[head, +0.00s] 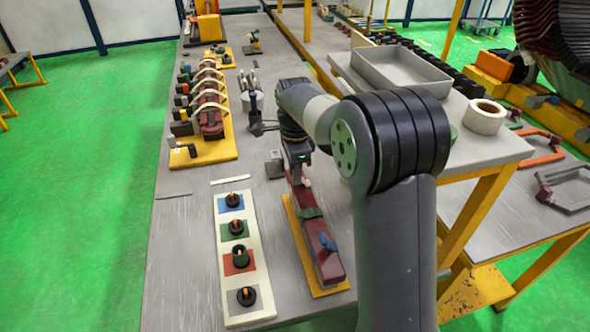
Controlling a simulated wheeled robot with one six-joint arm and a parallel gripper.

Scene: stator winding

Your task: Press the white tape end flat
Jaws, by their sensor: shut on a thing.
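A long dark red bar (317,230) lies on a yellow base plate (296,224). A green band (309,212) crosses it, and a blue-handled part (327,243) sits near its front end. My gripper (297,172) points down at the bar's far end and is shut on it. A small white patch (307,182), which looks like the white tape end, shows at the right of the fingertips. My gripper and arm hide most of that spot, so I cannot tell whether the tape lies flat.
A pale board (255,278) with several coloured squares and dark round pieces stands to the left. A yellow fixture (222,152) with clamped red bars is farther back. A white strip (231,180) lies on the grey table. A metal tray (388,68) and tape roll (485,117) are at right.

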